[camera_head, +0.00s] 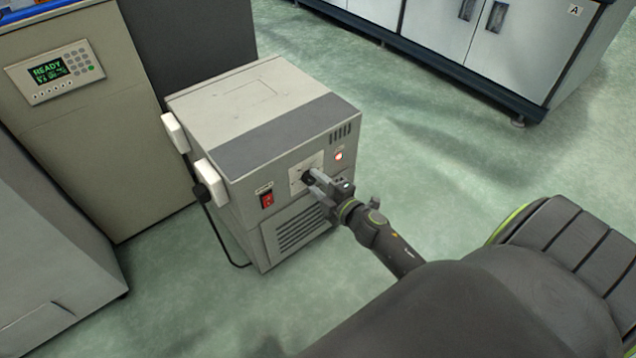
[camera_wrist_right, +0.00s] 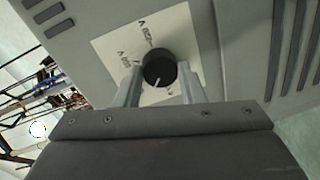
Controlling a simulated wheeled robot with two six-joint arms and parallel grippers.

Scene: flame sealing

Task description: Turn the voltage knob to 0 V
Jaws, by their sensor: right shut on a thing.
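The voltage knob is a round black knob (camera_wrist_right: 158,66) with a white pointer line, on a pale dial plate (camera_wrist_right: 117,45) with printed voltage marks. In the right wrist view its pointer aims toward the lower part of the plate; the label there is too small to read surely. My right gripper (camera_wrist_right: 160,84) is shut on the knob, one finger on each side. In the head view the same gripper (camera_head: 315,182) reaches the front panel of the grey cabinet (camera_head: 250,165) and hides most of the knob (camera_head: 307,176). My left gripper is not in view.
A red rocker switch (camera_head: 266,199) and a lit red lamp (camera_head: 339,156) flank the dial on the panel. A vent grille (camera_head: 300,228) is below. A taller beige machine with a READY display (camera_head: 47,71) stands at left. White cupboards (camera_head: 480,35) stand behind; green floor is clear at right.

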